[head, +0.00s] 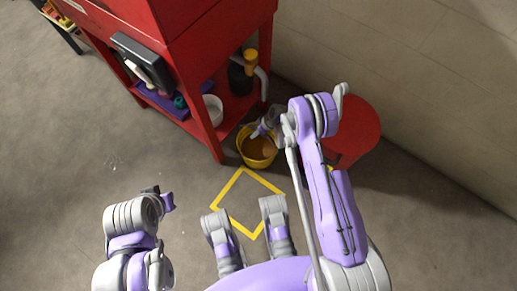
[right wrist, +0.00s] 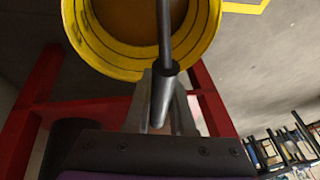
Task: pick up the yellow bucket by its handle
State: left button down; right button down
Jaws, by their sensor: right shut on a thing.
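The yellow bucket (head: 258,160) stands on the floor beside the red bench's front leg in the head view, with brown content inside. In the right wrist view the bucket (right wrist: 125,72) fills the upper left, and its grey handle (right wrist: 164,40) runs down to a dark grip between my fingers. My right gripper (head: 257,132) reaches over the bucket's rim in the head view. In the right wrist view my right gripper (right wrist: 160,110) is shut on the handle. My left gripper (head: 167,202) is at the lower left, away from the bucket; its fingers are too unclear to judge.
The red bench (head: 180,125) stands left of the bucket, with a white bowl (head: 213,108) and a dark container (head: 238,78) on its shelf. A red round drum (head: 358,125) stands close on the right, before the wall. A yellow square outline (head: 232,183) marks clear floor.

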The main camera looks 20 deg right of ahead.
jog(key=shift+r, duration=0.1)
jog(key=shift+r+p, duration=0.65)
jog(key=shift+r, duration=1)
jog(key=shift+a+r, duration=0.1)
jog(key=shift+a, duration=0.05)
jog(key=s+a+r+p, duration=0.3)
jog(key=s+a, duration=0.8)
jog(key=a, duration=0.3)
